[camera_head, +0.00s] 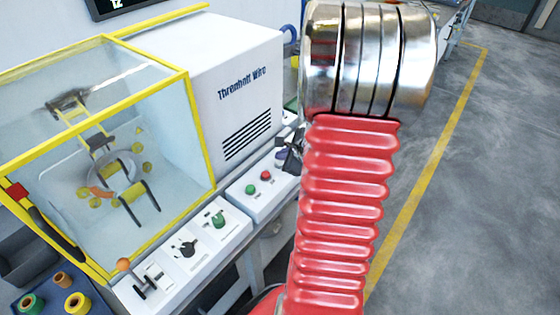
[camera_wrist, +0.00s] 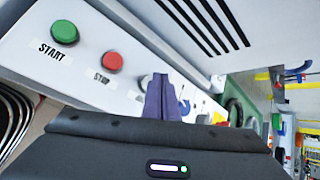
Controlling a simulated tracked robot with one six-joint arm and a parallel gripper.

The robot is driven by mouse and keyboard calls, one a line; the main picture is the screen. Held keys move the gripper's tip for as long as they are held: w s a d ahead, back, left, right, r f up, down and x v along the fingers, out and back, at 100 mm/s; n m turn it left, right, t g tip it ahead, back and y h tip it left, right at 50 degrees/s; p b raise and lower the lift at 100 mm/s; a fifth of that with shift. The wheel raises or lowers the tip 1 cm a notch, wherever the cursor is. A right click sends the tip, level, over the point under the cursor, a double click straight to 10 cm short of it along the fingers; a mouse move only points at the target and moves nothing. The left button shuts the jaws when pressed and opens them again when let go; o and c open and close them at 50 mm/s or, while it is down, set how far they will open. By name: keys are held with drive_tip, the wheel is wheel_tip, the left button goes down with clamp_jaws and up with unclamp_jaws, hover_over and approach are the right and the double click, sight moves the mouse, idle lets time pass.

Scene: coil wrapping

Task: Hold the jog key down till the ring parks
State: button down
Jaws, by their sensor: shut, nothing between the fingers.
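The ring (camera_head: 117,175) stands inside the yellow-framed clear enclosure (camera_head: 190,130); whether it turns cannot be told from one frame. My gripper (camera_head: 284,158) is over the far end of the control panel, beyond the red button, partly hidden by my arm. In the wrist view my gripper's purple fingers (camera_wrist: 161,82) are together and empty, low over the panel to the right of the red STOP button (camera_wrist: 113,62). A blue marking (camera_wrist: 184,106) shows just right of the fingers. I cannot make out the jog key; the fingers cover that part, and contact cannot be told.
The green START button (camera_wrist: 65,32) sits left of STOP. A white cabinet (camera_head: 240,90) rises behind the panel. Levers and a green knob (camera_head: 218,220) are on the nearer panels. Spools lie in a blue tray (camera_head: 52,300). Open floor (camera_head: 480,200) lies right.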

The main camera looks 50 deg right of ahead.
sight(281, 164)
drive_tip(key=shift+f, duration=0.5)
idle(0.8)
drive_tip(key=shift+r, duration=0.95)
drive_tip(key=shift+r, duration=0.1)
drive_tip(key=shift+r, duration=2.4)
drive_tip(key=shift+a, duration=0.1)
